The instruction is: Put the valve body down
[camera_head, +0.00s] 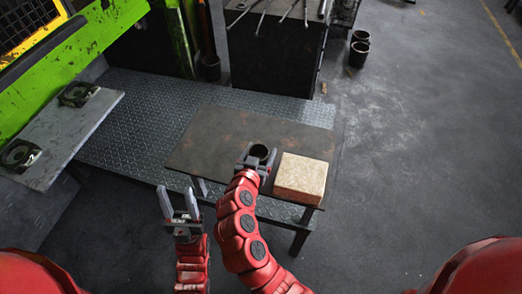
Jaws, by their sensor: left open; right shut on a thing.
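My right gripper (253,166) is at the front part of the dark metal table (215,135), shut on the valve body (259,151). The valve body is a dark, round, hollow piece with its opening facing up. It is over the table top, just left of a tan block. I cannot tell whether its underside touches the table, as the gripper covers its near side. My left gripper (178,202) is open and empty, in front of the table's left front corner, with its two fingers pointing away from me.
The tan block (301,175) sits at the table's right front edge. A grey plate (62,128) with two dark round fittings lies at the left by the green press (95,38). A dark cabinet (275,55) with tools stands behind. The table's left and back are clear.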

